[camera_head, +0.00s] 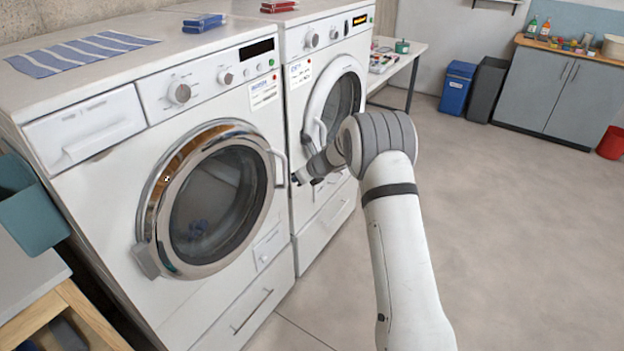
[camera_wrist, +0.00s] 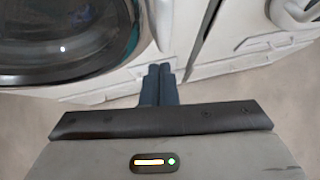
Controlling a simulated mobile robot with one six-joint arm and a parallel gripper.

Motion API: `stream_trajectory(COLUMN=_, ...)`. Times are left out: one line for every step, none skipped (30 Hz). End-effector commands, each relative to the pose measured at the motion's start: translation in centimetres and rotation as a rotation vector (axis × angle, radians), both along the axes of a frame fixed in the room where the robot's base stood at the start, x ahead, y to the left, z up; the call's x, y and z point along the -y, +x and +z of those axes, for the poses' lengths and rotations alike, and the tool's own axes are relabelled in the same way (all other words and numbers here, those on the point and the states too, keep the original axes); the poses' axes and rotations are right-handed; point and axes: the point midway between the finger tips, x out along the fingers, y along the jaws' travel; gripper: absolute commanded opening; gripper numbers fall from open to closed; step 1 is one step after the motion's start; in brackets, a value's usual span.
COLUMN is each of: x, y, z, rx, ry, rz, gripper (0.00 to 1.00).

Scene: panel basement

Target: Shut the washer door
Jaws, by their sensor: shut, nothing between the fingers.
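The washer (camera_head: 105,187) is the white front-loader at left in the head view. Its round door (camera_head: 218,205) has a chrome ring, dark glass and a pale handle (camera_head: 278,168) on the right. The door lies close to the front panel; I cannot tell whether it is fully latched. Something blue shows dimly behind the glass. My gripper (camera_head: 298,179) is just right of the handle, its fingers shut and empty; contact is unclear. In the wrist view the door (camera_wrist: 65,35) fills the upper left, and my gripper's closed fingers (camera_wrist: 160,72) point near the gap between the machines.
A second white front-loader (camera_head: 300,75) stands close on the right, its round door (camera_head: 335,105) behind my gripper. A striped cloth (camera_head: 82,52) lies on the washer top. A teal bin (camera_head: 30,212) is at far left. The floor (camera_head: 520,240) at right is clear.

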Motion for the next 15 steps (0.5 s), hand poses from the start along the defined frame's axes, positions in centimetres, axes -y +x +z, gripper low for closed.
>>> stream_trajectory(x=0.8, y=-0.5, z=0.8, rx=0.003, ry=0.000, rz=-0.004, gripper=0.00)
stream_trajectory(x=1.1, y=-0.9, z=1.3, rx=0.003, ry=0.000, rz=-0.004, gripper=0.00)
stream_trajectory(x=1.6, y=-1.4, z=1.8, rx=0.001, ry=-0.001, rz=-0.004, gripper=0.00)
stream_trajectory(x=2.0, y=-1.7, z=2.3, rx=0.001, ry=-0.002, rz=-0.005, gripper=0.00)
stream_trajectory(x=2.3, y=-2.1, z=2.7, rx=0.000, ry=-0.002, rz=-0.006, gripper=0.00)
stream_trajectory(x=2.7, y=-2.5, z=3.3, rx=0.000, ry=-0.002, rz=-0.006, gripper=0.00)
stream_trajectory(x=2.9, y=-2.9, z=3.6, rx=-0.002, ry=-0.002, rz=-0.006, gripper=0.00)
stream_trajectory(x=3.2, y=-3.2, z=4.1, rx=-0.001, ry=-0.001, rz=-0.004, gripper=0.00)
stream_trajectory(x=3.5, y=-3.6, z=4.5, rx=-0.002, ry=-0.002, rz=-0.004, gripper=0.00)
stream_trajectory(x=3.8, y=-3.9, z=4.9, rx=-0.003, ry=-0.003, rz=-0.004, gripper=0.00)
stream_trajectory(x=4.0, y=-4.1, z=5.2, rx=-0.003, ry=-0.003, rz=-0.004, gripper=0.00)
stream_trajectory(x=4.2, y=-4.4, z=5.6, rx=-0.003, ry=-0.003, rz=-0.004, gripper=0.00)
stream_trajectory(x=4.3, y=-4.6, z=5.8, rx=-0.003, ry=-0.003, rz=-0.003, gripper=0.00)
stream_trajectory(x=4.5, y=-4.8, z=6.0, rx=-0.004, ry=-0.003, rz=-0.002, gripper=0.00)
stream_trajectory(x=4.6, y=-5.0, z=6.2, rx=-0.005, ry=-0.004, rz=-0.001, gripper=0.00)
